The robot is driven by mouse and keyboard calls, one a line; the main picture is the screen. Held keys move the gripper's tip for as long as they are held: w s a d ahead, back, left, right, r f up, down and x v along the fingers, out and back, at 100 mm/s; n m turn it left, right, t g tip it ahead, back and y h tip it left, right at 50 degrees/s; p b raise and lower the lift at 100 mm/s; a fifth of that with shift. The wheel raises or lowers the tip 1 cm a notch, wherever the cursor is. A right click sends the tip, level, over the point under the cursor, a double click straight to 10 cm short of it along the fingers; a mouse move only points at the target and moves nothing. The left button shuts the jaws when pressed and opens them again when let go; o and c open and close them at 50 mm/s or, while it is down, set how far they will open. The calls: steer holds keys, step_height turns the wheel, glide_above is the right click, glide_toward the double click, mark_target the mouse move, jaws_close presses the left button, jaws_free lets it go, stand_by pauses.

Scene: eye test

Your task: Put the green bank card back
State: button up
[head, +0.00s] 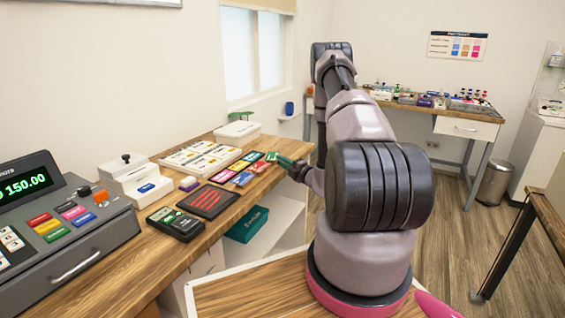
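A green bank card (283,161) is at the tip of my arm, by the counter's right edge. My gripper (292,167) looks shut on it, small and partly hidden behind the card and wrist. The card seems tilted; whether it touches the counter I cannot tell.
The wooden counter (150,258) also bears a cash register (60,215), a card terminal (175,223), a dark red-striped pad (208,201), a white device (135,178) and a white tray (200,157). A teal box (247,224) stands on a shelf below. A side table (468,129) stands behind.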

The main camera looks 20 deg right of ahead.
stand_by(0.3)
steer(key=shift+s+r, duration=0.1)
steer(key=shift+r, duration=0.05)
steer(key=v, duration=1.2)
steer(key=s+a+r+n+g+y, duration=0.2)
steer(key=a+r+n+g+y, duration=0.75)
steer(key=a+r+n, duration=0.95)
steer(key=s+a+r+n+g+h, duration=0.3)
steer(key=s+r+n+g, duration=0.15)
steer(key=s+n, duration=0.3)
steer(key=s+a+r+n+g+h, duration=0.2)
steer(key=s+a+r+n+g, duration=0.1)
steer(key=s+r+n, duration=0.5)
steer(key=s+d+r+n+t+h, duration=0.5)
steer(key=s+r+n+t+h, duration=0.1)
steer(key=n, duration=0.6)
steer(key=shift+d+r+t+h, duration=0.25)
steer(key=shift+r+t+h, duration=0.15)
steer(key=shift+r+h, duration=0.25)
